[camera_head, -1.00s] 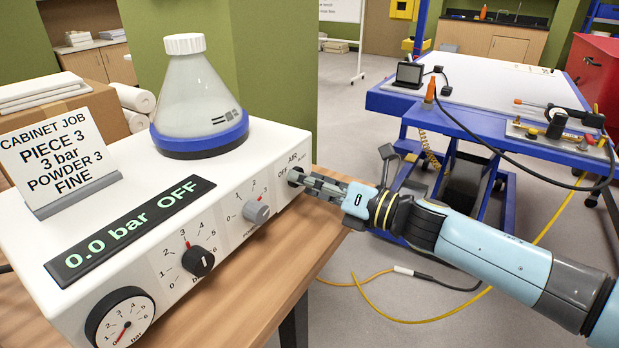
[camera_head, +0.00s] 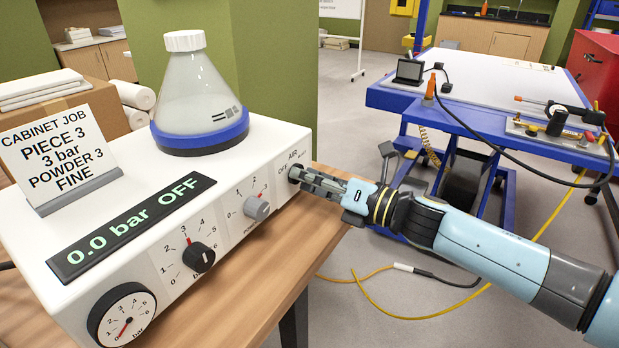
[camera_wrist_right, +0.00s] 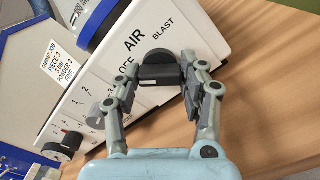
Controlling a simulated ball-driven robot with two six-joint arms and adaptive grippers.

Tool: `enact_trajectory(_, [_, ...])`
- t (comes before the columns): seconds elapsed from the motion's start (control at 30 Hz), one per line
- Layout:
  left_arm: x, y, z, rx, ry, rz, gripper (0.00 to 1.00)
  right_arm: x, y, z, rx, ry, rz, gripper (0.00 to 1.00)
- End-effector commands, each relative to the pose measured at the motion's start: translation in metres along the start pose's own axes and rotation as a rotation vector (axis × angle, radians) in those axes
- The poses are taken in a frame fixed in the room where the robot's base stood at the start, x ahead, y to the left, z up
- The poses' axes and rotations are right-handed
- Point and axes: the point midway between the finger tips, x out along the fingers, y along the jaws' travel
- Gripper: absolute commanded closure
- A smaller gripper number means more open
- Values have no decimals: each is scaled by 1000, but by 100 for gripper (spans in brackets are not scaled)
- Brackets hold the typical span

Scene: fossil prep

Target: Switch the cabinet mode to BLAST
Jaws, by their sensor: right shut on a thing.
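The white cabinet control unit (camera_head: 110,217) stands on a wooden table. Its display (camera_head: 131,226) reads "0.0 bar OFF". The mode knob (camera_wrist_right: 158,68), dark and round, is at the right end of the front panel, under the label AIR with OFF and BLAST beside it in the right wrist view. My right gripper (camera_head: 299,174) is at this knob, and its fingers (camera_wrist_right: 158,92) are shut on the knob from both sides. In the head view the fingers partly hide the knob. My left gripper is in neither view.
A pressure knob (camera_head: 199,257), a grey powder knob (camera_head: 256,208) and a gauge (camera_head: 124,316) share the panel. A powder flask (camera_head: 200,100) and a job card (camera_head: 62,150) stand on top. A blue-framed table (camera_head: 480,112) is at the right.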

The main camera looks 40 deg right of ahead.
Motion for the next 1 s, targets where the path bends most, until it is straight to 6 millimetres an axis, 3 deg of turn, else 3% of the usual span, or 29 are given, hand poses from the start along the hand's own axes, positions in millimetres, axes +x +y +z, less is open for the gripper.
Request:
enact_trajectory(0.27, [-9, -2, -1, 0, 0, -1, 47, 0, 1, 1, 174, 0, -1, 90])
enact_trajectory(1.0, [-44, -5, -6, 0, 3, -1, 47, 0, 2, 1, 874, 0, -1, 90])
